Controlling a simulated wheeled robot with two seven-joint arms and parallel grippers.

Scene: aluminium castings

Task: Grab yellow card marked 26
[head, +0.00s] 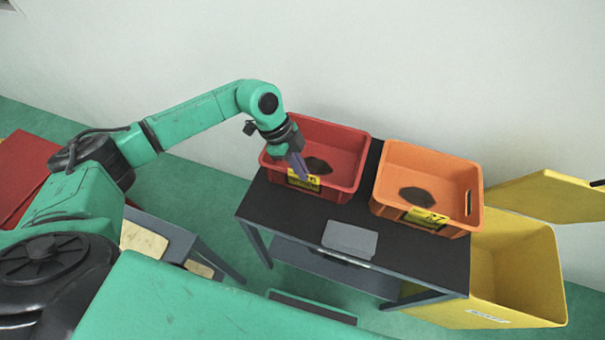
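Two yellow cards with dark print show on the front walls of the crates. One yellow card (309,184) is on the red crate (345,188), partly hidden behind my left gripper. Another yellow card (427,217) is on the orange crate (388,212). The numbers on both are too small to read surely. My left gripper (301,176) points down at the card on the red crate, with its fingertips in front of or touching it. I cannot tell whether its fingers are open or shut on the card. My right gripper is out of view.
Both crates stand on a dark table (290,211) and each holds a dark casting. A grey flat box (350,238) lies at the table's front edge. A large yellow bin (535,275) with a raised lid (545,192) stands to the right. A pale wall is behind.

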